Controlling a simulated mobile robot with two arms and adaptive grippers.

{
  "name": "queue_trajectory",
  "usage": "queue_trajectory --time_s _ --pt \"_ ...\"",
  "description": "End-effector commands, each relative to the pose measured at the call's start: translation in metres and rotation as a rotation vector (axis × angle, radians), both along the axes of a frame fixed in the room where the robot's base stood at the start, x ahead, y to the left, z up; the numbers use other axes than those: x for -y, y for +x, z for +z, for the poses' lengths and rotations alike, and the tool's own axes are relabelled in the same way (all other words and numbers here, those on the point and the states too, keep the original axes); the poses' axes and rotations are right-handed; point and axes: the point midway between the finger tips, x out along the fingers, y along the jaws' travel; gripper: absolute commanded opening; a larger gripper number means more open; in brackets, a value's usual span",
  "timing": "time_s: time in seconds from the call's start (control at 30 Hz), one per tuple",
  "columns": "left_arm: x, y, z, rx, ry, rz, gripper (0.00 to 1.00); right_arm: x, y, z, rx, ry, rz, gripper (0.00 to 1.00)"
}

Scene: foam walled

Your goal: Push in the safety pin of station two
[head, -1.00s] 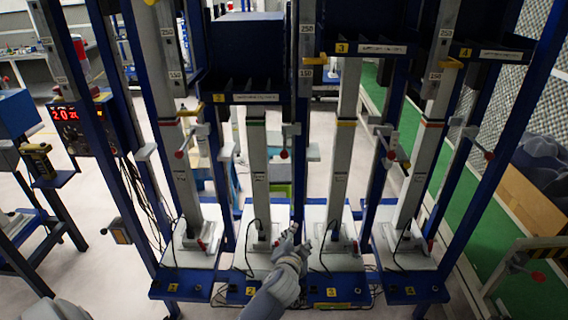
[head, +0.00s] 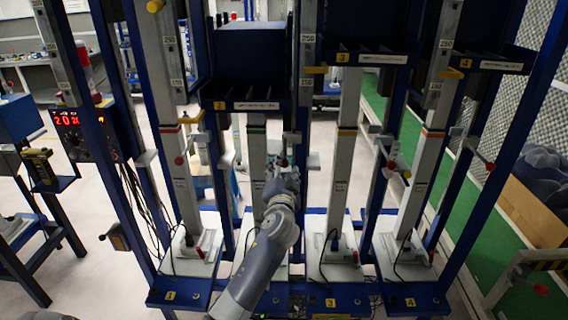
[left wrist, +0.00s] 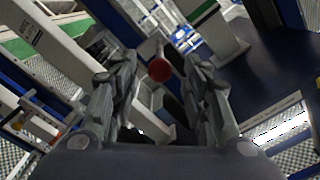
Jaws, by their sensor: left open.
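Station two is the second grey column (head: 257,155) from the left, under a dark blue box (head: 248,55) with a yellow 2 label. Its safety pin has a red round knob (left wrist: 159,70), which in the left wrist view lies just beyond and between my fingertips. In the head view my left gripper (head: 282,178) is raised in front of station two's right side and largely covers the pin. The left fingers are open with nothing held between them (left wrist: 160,95). I cannot tell whether they touch the knob. My right gripper is out of view.
Stations one, three and four have similar red knobs (head: 179,160), (head: 391,164), (head: 489,166). Blue upright posts stand close on both sides of my left arm. A control box with a red display (head: 80,130) is at the left. Black cables (head: 135,195) hang near station one.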

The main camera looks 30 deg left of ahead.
Motion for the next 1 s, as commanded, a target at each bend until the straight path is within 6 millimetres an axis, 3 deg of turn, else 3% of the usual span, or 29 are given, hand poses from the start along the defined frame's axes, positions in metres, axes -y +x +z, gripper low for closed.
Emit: queue_trajectory --time_s 0.23,0.63,0.8,0.83,1.0 --pt "-0.012 0.020 0.000 0.001 0.000 -0.001 0.42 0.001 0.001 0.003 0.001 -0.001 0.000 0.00" --pt "-0.015 0.024 0.000 0.001 0.000 -0.001 0.42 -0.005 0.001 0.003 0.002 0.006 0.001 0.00" --pt "-0.014 0.024 0.000 0.000 -0.001 -0.001 0.04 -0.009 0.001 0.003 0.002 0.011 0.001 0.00" --pt "-0.014 0.024 0.000 0.000 -0.001 -0.001 0.00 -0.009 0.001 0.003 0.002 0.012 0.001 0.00" --pt "-0.015 0.024 -0.001 0.000 -0.001 -0.001 0.00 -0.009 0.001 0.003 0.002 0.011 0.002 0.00"
